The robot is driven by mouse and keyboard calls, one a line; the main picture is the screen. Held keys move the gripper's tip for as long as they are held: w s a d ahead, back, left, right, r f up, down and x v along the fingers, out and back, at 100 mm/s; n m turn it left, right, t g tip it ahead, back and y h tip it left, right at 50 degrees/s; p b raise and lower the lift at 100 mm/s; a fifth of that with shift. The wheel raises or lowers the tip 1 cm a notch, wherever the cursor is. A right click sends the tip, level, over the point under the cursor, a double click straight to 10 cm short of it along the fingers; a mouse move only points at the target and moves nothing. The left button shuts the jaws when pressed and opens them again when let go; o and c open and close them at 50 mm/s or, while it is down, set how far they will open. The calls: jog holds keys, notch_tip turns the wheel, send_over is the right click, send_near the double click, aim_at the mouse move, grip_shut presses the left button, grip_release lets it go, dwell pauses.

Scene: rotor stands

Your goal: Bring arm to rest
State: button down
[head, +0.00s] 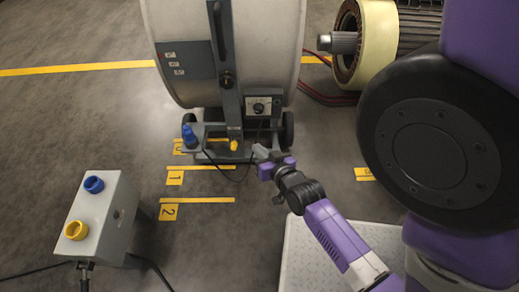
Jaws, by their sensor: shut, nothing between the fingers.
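My arm reaches in from the right side of the head view, purple with black joints. My gripper (262,152) is at its end, close to the lower front of the large drum-shaped unit on wheels (170,30). The gripper is small here and looks shut and empty. A blue plug (189,134) and a yellow plug (234,146) sit on the unit's base, left of the gripper. Whether the gripper touches the unit cannot be told.
A grey box (112,205) with a blue socket (93,184) and a yellow socket (76,230) stands at lower left, cables trailing from it. A motor with a shaft (362,40) stands at upper right.

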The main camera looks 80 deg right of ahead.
dwell(0.5)
jog(key=w+a+r+n+t+y, duration=0.2)
jog(key=a+r+n+t, duration=0.35)
jog(key=a+r, duration=0.7)
jog(key=s+a+r+n+y, duration=0.25)
jog(key=a+n+y, duration=0.2)
jog(key=a, duration=0.45)
jog(key=s+a+r+n+y, duration=0.25)
jog(key=s+a+y, duration=0.2)
jog(key=a, duration=0.35)
notch_tip(320, 180, up, 17)
jog(key=p, duration=1.8)
jog(key=shift+w+n, duration=0.35)
jog(key=shift+w, duration=0.1)
jog(key=shift+t, duration=0.25)
